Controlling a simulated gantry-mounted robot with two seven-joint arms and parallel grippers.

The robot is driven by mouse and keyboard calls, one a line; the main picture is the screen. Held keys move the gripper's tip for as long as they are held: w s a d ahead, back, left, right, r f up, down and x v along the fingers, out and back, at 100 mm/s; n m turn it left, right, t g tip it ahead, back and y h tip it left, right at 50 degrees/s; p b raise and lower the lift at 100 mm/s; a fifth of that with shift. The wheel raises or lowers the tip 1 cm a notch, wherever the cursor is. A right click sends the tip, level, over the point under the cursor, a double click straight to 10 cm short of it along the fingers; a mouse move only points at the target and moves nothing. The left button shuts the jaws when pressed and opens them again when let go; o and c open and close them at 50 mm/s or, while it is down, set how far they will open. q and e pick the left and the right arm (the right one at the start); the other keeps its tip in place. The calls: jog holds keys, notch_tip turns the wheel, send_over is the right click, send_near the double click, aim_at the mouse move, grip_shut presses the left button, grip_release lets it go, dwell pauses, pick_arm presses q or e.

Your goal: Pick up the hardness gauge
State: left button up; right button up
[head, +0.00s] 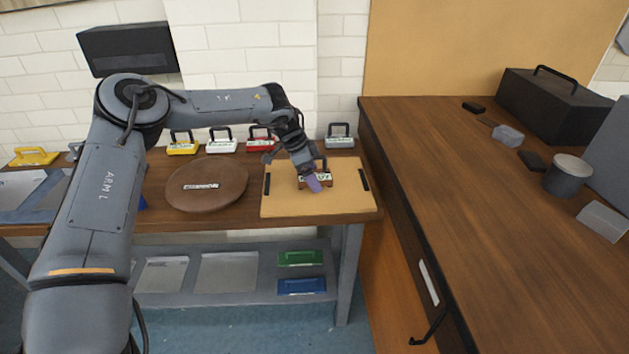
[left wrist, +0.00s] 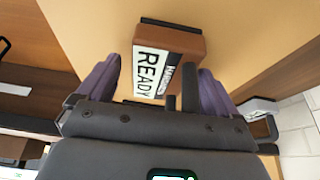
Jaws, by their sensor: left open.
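A brown block-shaped gauge (head: 326,178) with a dark handle stands on the tan board (head: 280,205) on the wooden bench. In the left wrist view the gauge (left wrist: 180,41) shows a white label reading READY, beside a dark strip whose word is partly hidden. My left gripper (head: 312,182) is above the board at the gauge, overlapping it in the head view. In the left wrist view its purple fingers (left wrist: 161,82) are spread apart, with the gauge's label and handle between and just beyond them. Contact cannot be told. My right gripper is not in view.
A round brown disc (head: 205,184) lies left of the board. Yellow (head: 183,147), white (head: 221,145), red (head: 260,143) and grey (head: 340,141) handled items stand along the bench's back. A taller wooden counter (head: 450,190) borders the right side.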

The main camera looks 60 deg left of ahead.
pick_arm(q)
jog(key=c, duration=1.2)
jog(key=shift+r, duration=0.1)
